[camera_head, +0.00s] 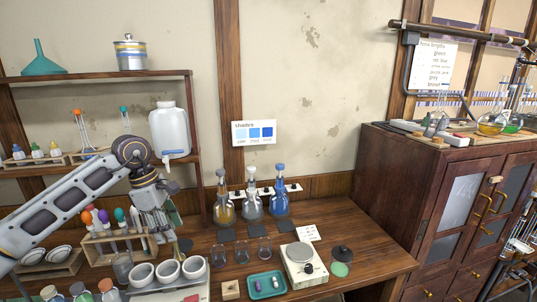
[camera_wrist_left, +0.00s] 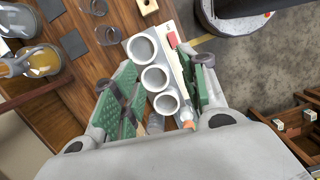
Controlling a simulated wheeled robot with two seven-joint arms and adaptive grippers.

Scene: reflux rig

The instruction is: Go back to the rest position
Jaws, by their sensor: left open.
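My left arm comes in from the left in the head view. Its left gripper (camera_head: 168,225) hangs pointing down over the left part of the wooden bench (camera_head: 228,268), beside the test-tube rack and above the row of white cups. In the left wrist view, the left gripper (camera_wrist_left: 162,75) has its green-padded fingers spread wide apart. The white cups (camera_wrist_left: 154,78) show in the gap between the fingers, below them, and nothing appears gripped. The rack partly hides behind the arm in the head view. My right gripper is in neither view.
A test-tube rack (camera_head: 117,238) with coloured stoppers stands close to the gripper. Stoppered flasks (camera_head: 251,205), glass beakers (camera_head: 242,254), a teal tray (camera_head: 268,285) and a balance (camera_head: 303,264) stand further right. A shelf (camera_head: 100,76) rises behind the arm.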

